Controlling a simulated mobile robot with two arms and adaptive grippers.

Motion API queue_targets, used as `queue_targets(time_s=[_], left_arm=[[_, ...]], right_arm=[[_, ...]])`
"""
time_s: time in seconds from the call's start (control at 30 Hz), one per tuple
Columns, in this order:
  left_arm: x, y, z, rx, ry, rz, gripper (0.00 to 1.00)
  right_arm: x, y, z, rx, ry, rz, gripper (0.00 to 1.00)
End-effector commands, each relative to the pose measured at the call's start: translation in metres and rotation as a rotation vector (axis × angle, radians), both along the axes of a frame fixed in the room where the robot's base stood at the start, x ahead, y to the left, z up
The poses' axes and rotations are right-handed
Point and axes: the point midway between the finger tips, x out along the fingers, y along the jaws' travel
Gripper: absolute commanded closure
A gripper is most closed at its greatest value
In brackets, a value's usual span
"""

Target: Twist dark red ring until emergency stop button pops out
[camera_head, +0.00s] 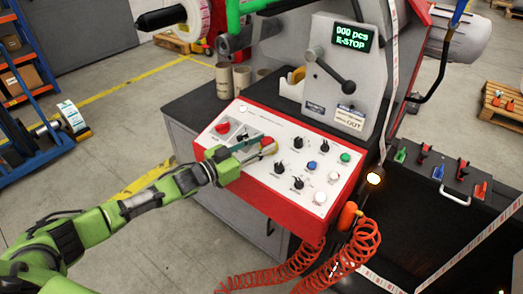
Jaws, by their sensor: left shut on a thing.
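The emergency stop button (269,145), a small red knob with a yellowish part by it, is on the white top of the red-edged control panel (325,163). My left gripper (259,149) reaches in from the left and is shut on the button. Its fingers hide much of the button, and I cannot make out the dark red ring or whether the button stands in or out. The display (351,35) above reads "000 pcs" and "E-STOP" in green. My right gripper is not in view.
Black knobs (297,142), a blue button (312,165) and a green button (345,157) sit right of my gripper. Another red knob (222,128) is at the panel's left. A grey lever housing (335,85) rises behind. An orange coiled hose (345,258) hangs in front.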

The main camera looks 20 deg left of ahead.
Motion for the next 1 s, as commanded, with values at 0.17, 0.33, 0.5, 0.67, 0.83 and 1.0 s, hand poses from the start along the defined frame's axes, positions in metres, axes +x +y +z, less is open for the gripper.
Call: queue_targets(time_s=[0.17, 0.33, 0.5, 0.67, 0.83, 1.0], left_arm=[[0.003, 0.001, 0.002, 0.022, -0.017, -0.085, 0.92], [0.004, 0.003, 0.003, 0.040, -0.024, -0.163, 0.92], [0.004, 0.004, 0.002, 0.053, -0.023, -0.213, 0.92], [0.003, 0.004, 0.001, 0.057, -0.019, -0.226, 0.92], [0.002, 0.004, 0.001, 0.057, -0.019, -0.225, 0.92], [0.002, 0.004, 0.000, 0.058, -0.018, -0.223, 0.53]], right_arm=[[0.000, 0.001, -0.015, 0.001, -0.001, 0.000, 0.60], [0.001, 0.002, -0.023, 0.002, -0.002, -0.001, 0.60], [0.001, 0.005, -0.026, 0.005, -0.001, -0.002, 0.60], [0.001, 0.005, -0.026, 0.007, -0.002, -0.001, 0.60], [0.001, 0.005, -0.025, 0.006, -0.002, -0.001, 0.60], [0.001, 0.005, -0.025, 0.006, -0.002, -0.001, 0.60]])
